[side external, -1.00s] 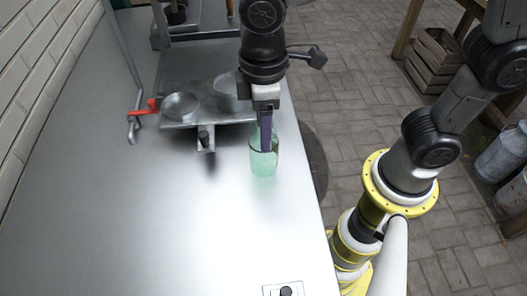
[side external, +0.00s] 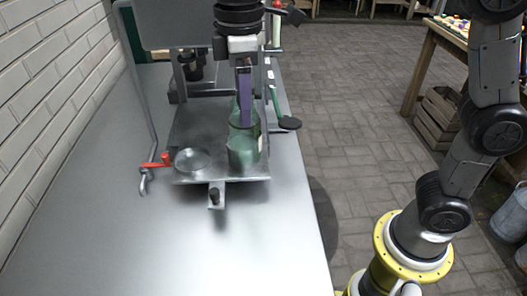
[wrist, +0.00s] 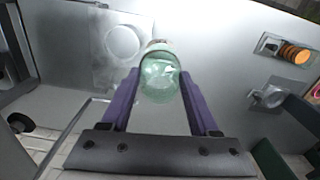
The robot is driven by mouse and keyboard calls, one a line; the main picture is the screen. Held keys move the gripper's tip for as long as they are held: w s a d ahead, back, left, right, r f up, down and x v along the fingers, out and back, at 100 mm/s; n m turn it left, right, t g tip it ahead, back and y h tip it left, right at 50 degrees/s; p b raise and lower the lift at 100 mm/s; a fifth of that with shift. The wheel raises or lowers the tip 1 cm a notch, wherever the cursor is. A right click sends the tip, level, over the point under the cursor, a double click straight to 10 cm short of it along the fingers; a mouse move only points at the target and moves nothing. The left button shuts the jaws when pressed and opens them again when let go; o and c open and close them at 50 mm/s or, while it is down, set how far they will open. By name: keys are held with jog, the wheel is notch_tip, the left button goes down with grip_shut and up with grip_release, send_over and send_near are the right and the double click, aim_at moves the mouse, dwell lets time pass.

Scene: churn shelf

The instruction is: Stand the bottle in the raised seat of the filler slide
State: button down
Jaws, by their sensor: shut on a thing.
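The green glass bottle (side external: 243,118) is upright in my gripper (side external: 244,112), whose purple fingers are shut on it. In the wrist view the bottle (wrist: 160,78) sits between both fingers (wrist: 158,90). The filler slide (side external: 188,132) is a grey metal plate with a low round seat (side external: 193,160) at left and a taller, raised cup seat (side external: 243,153) at right. The bottle lines up with the raised seat, and its lower part overlaps the cup. I cannot tell whether its base is inside, above or behind it. The low seat also shows in the wrist view (wrist: 122,42), empty.
A red-handled crank (side external: 157,163) is left of the slide, and a knob (side external: 214,195) projects at its front. The filler frame (side external: 178,25) rises behind. The bench front is clear.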

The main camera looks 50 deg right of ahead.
jog(key=w+d+r+m, duration=0.2)
jog(key=w+d+r, duration=0.2)
jog(key=w+d, duration=0.15)
jog(key=shift+w+a+f, duration=0.1)
jog(key=shift+w+f, duration=0.15)
jog(key=shift+f, duration=1)
jog(key=shift+w+f, duration=0.2)
jog(key=shift+f, duration=1.1)
jog(key=shift+f, duration=0.5)
jog(key=shift+f, duration=0.75)
